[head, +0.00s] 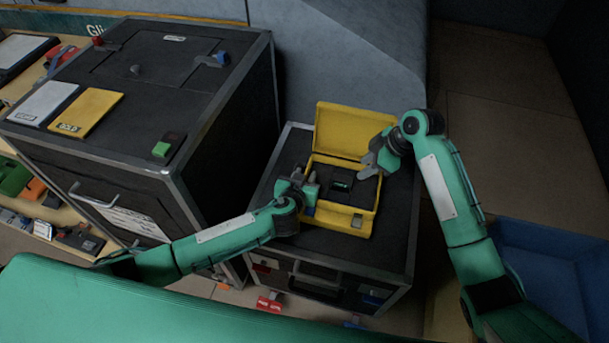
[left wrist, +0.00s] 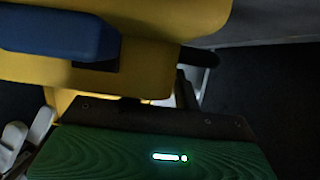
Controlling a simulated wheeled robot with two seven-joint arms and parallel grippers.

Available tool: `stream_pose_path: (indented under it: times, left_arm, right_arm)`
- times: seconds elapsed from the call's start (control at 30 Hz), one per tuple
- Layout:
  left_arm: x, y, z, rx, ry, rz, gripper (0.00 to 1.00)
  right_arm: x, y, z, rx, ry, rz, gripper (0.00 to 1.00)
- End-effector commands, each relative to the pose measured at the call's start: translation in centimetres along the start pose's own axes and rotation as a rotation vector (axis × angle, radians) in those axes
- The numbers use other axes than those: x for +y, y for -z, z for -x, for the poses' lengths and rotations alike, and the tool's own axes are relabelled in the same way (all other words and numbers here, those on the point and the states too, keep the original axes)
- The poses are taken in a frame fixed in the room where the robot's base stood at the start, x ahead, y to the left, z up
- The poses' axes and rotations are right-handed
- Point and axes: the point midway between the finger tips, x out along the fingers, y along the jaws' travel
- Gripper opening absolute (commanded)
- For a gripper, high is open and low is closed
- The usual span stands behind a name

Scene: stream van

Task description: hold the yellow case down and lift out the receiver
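The yellow case (head: 345,130) stands with its lid raised on a dark cabinet. The receiver (head: 343,186), a small dark block with a green light, sits in the case's black insert. My left gripper (head: 305,177) is at the case's left wall, its two fingertips apart; whether they touch the wall is unclear. My right gripper (head: 365,167) is open at the case's right side, beside the receiver and apart from it.
The low dark cabinet (head: 285,200) bears the case, with bare top around it. A taller black cabinet (head: 130,140) with white and yellow cards stands close on the left. A grey padded wall (head: 340,60) rises behind. A blue bin (head: 550,265) is at lower right.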

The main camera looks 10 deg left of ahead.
Motion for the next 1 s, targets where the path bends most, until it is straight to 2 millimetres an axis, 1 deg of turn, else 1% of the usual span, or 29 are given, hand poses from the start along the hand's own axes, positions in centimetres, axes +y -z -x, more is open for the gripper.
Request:
stream_pose_path:
  times: [0.3,0.33,0.47,0.5,1.0]
  left_arm:
    - [0.01,0.03,-0.24,0.001,-0.001,0.000,0.31]
    - [0.01,0.03,-0.24,0.001,0.000,0.000,0.27]
    - [0.00,0.03,-0.23,0.000,0.000,0.000,0.01]
    - [0.00,0.03,-0.23,0.000,0.000,0.000,0.00]
    - [-0.01,0.01,-0.22,0.000,0.000,0.000,0.00]
  right_arm:
    - [0.00,0.00,0.00,0.000,0.000,0.000,0.36]
    - [0.00,0.00,0.00,0.000,0.000,0.000,0.36]
    - [0.00,0.00,0.00,0.000,0.000,0.000,0.36]
    - [0.00,0.00,0.00,0.000,0.000,0.000,0.36]
    - [0.00,0.00,0.00,0.000,0.000,0.000,0.36]
